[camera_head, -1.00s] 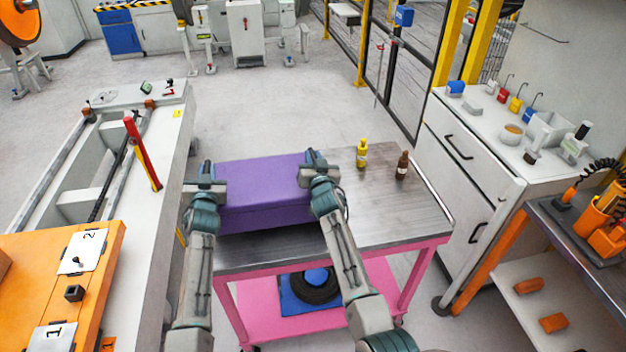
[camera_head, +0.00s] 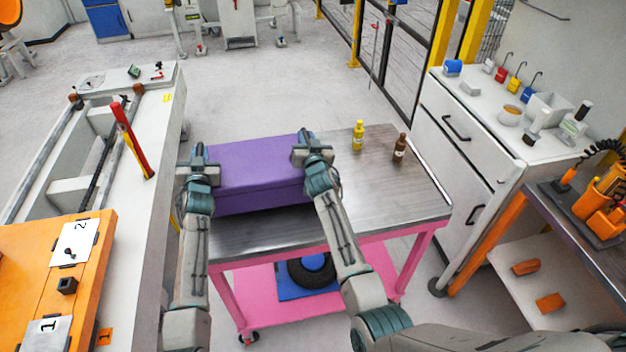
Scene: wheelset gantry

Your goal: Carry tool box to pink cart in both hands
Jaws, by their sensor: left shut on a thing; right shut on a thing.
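The purple tool box (camera_head: 258,178) is between my two grippers, at the left back part of the pink cart's grey metal top (camera_head: 340,215). My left gripper (camera_head: 199,165) is shut on the box's left end. My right gripper (camera_head: 311,150) is shut on its right end. The box looks level. A dark band shows under its front edge, and I cannot tell whether it rests on the top or hangs just above it. The cart's pink frame (camera_head: 395,262) and lower shelf show below. My grippers hide both ends of the box.
A yellow bottle (camera_head: 358,137) and a brown bottle (camera_head: 399,147) stand on the cart top, right of the box. A black ring (camera_head: 311,270) lies on the lower shelf. A white bench (camera_head: 150,130) is at left, a grey cabinet (camera_head: 455,150) at right. The top's front right is bare.

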